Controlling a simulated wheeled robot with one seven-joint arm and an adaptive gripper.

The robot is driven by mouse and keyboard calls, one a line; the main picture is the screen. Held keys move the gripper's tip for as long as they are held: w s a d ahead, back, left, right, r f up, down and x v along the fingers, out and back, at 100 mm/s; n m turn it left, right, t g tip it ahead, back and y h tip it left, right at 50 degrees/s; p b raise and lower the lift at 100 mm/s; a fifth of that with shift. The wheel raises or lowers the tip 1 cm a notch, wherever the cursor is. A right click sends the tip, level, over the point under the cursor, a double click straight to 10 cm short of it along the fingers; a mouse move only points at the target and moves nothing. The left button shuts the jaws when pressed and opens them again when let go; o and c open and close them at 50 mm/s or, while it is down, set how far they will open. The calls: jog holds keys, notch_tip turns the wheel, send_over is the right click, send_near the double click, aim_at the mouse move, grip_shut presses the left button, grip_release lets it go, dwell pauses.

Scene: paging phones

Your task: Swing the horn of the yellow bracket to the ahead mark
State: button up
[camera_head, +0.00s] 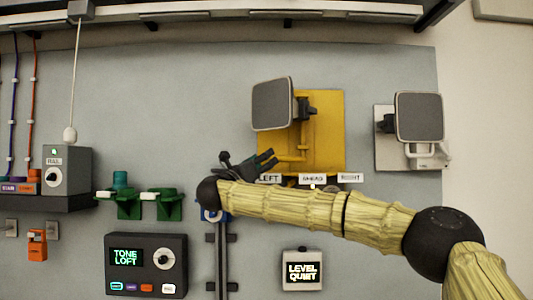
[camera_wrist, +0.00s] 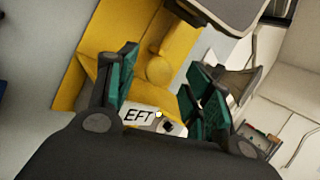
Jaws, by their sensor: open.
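The yellow bracket (camera_head: 328,125) is fixed on the grey wall panel, and its dark grey square horn (camera_head: 272,104) sits left of its middle. A yellow bar (camera_head: 291,158) sticks out low on the bracket toward the left. The LEFT (camera_head: 269,178), AHEAD (camera_head: 313,178) and RIGHT (camera_head: 350,178) labels sit along its bottom edge. My gripper (camera_head: 270,160) is at the bar's left end, above the LEFT label. In the wrist view my gripper (camera_wrist: 160,88) is open, with a rounded yellow end (camera_wrist: 159,71) between its teal fingers. I cannot tell whether they touch.
A second grey horn (camera_head: 419,116) on a white bracket (camera_head: 390,155) hangs to the right. Green holders (camera_head: 163,204), a TONE LOFT box (camera_head: 145,264) and a LEVEL QUIET box (camera_head: 301,271) are below.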

jog(key=shift+p+x, duration=0.45)
jog(key=shift+x, duration=1)
grip_shut()
